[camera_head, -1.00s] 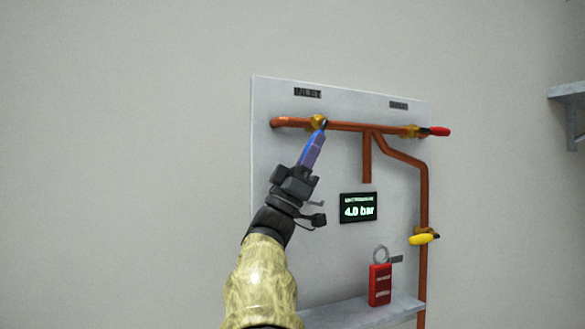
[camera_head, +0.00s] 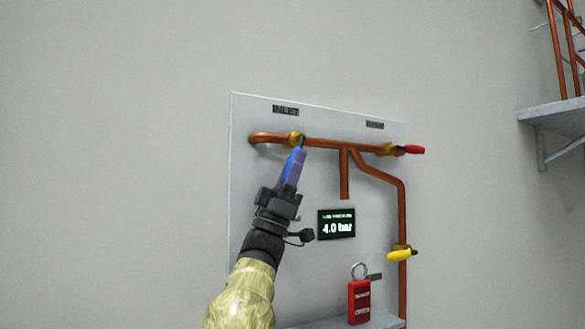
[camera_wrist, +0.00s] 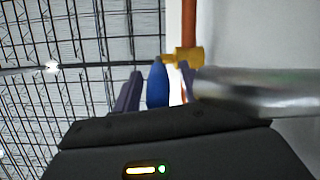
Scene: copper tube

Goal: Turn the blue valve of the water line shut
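The blue valve's brass body (camera_head: 295,138) sits on the copper pipe below the INLET label. Its blue handle (camera_head: 287,167) hangs down and slightly left, across the pipe, partly covered by the fingers. My gripper (camera_head: 294,170) reaches up from below along the handle. In the wrist view, the blue handle (camera_wrist: 157,86) stands between the two purple fingers of my gripper (camera_wrist: 159,90). Narrow gaps show on both sides of it, so my gripper is open around the handle. The brass body (camera_wrist: 184,60) is just beyond the fingertips. The display (camera_head: 337,226) reads 4.0 bar.
A red-handled valve (camera_head: 413,150) is at the pipe's right end, and a yellow-handled valve (camera_head: 400,255) on the right downpipe. A red padlock (camera_head: 359,301) is above the lower shelf. A blurred grey cylinder (camera_wrist: 255,90) fills the wrist view's right side.

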